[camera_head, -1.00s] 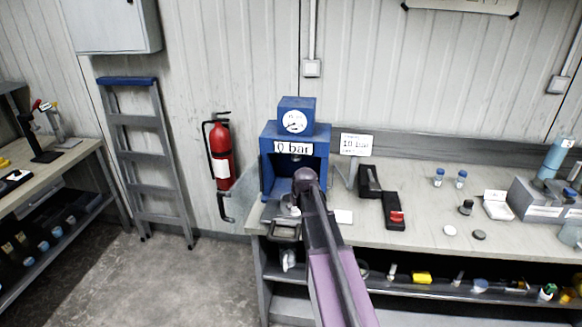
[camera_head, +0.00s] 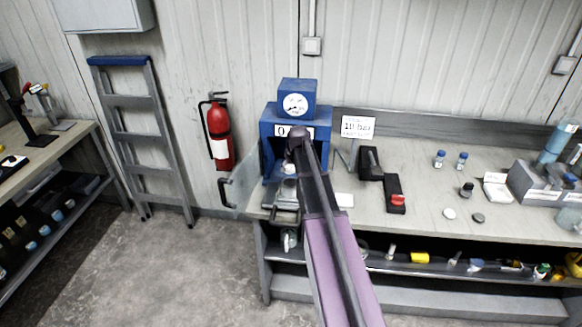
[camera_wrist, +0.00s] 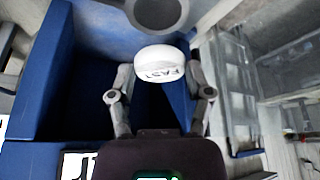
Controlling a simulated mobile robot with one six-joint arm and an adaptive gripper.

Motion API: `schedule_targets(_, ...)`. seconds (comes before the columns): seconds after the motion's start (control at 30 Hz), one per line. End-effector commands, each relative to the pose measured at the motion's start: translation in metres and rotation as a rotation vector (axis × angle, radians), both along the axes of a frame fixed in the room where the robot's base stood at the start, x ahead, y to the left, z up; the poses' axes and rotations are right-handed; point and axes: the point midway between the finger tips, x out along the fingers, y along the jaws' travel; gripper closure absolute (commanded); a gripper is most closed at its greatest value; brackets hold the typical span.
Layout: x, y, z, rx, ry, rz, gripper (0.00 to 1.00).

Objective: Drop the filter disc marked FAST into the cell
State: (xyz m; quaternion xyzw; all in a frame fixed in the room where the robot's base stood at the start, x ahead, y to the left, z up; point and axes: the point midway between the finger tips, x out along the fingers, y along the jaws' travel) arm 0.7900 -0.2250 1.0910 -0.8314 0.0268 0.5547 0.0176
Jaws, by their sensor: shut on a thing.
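The white filter disc (camera_wrist: 160,66) is held by my gripper (camera_wrist: 161,82) in the wrist view. The dark letters FAST show on its side, upside down. A finger is on either side of the disc. A grey rounded metal part (camera_wrist: 150,14), perhaps the cell, shows beyond the disc at the top edge; I cannot tell the gap between them. In the head view my gripper (camera_head: 290,165) is in front of the open bay of the blue press (camera_head: 268,130). My arm hides part of the press and whatever stands behind it.
A clear guard door (camera_head: 240,180) stands open left of the press. A sign (camera_head: 358,127), a black stand with a red part (camera_head: 396,200), two blue-capped vials and two small discs (camera_head: 449,213) are to the right on the bench. A fire extinguisher (camera_head: 219,135) hangs at left.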

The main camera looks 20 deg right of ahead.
Motion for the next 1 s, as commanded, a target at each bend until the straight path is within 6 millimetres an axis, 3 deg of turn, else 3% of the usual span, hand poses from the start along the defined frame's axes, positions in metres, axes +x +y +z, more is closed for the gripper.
schedule_targets(1.0,-0.001,-0.003,-0.049,0.000,0.000,-0.004,0.67)
